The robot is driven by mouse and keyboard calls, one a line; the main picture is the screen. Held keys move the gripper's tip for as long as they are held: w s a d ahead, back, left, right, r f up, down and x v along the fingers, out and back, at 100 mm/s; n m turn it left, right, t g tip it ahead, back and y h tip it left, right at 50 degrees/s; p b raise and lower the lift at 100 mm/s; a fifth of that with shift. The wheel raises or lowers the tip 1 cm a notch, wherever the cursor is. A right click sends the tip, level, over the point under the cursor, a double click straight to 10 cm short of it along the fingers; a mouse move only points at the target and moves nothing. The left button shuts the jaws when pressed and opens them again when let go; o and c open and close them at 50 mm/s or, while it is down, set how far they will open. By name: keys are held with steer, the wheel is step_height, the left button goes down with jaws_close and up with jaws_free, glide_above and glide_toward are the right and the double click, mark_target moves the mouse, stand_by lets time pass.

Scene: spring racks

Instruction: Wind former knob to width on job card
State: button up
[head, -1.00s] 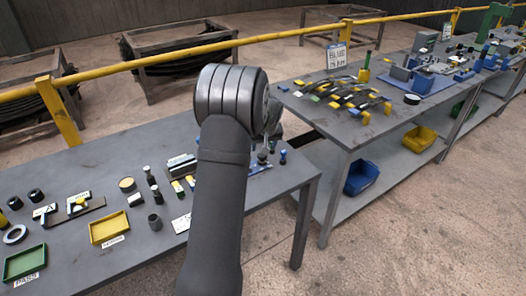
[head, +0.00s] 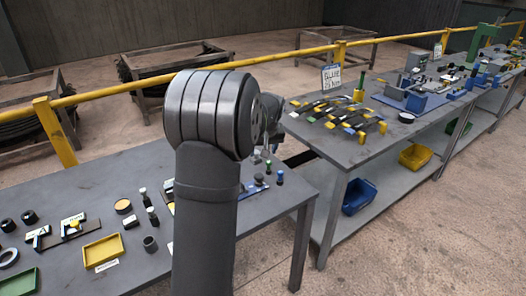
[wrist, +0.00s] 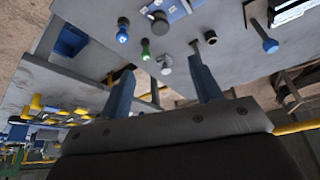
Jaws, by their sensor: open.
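My gripper (wrist: 163,84) shows in the wrist view with two blue fingers apart and nothing between them. Beyond the fingertips is a small grey round knob (wrist: 165,64), which may be the former knob. A larger dark round knob (wrist: 160,22) stands beside a blue plate (wrist: 188,9) on the grey bench. In the head view my arm hides the gripper and most of this fixture; a blue part (head: 250,188) shows to its right. The white job card (head: 331,77) stands on the far bench; it reads "BLUE" with a number below, seemingly 25 mm.
A blue-topped post (wrist: 122,30) and a green-topped post (wrist: 145,49) stand near the knob; a blue-ended handle (wrist: 268,42) lies opposite. A yellow tray (head: 88,260), green tray (head: 33,277) and small parts occupy the near bench's left.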

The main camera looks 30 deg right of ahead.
mark_target(259, 175)
steer(key=shift+m, duration=0.3)
steer(key=x, duration=1.7)
steer(key=shift+w+f, duration=0.1)
steer(key=shift+f, duration=0.1)
steer(key=shift+c, duration=0.4)
steer(key=c, duration=0.9)
steer(key=o, duration=1)
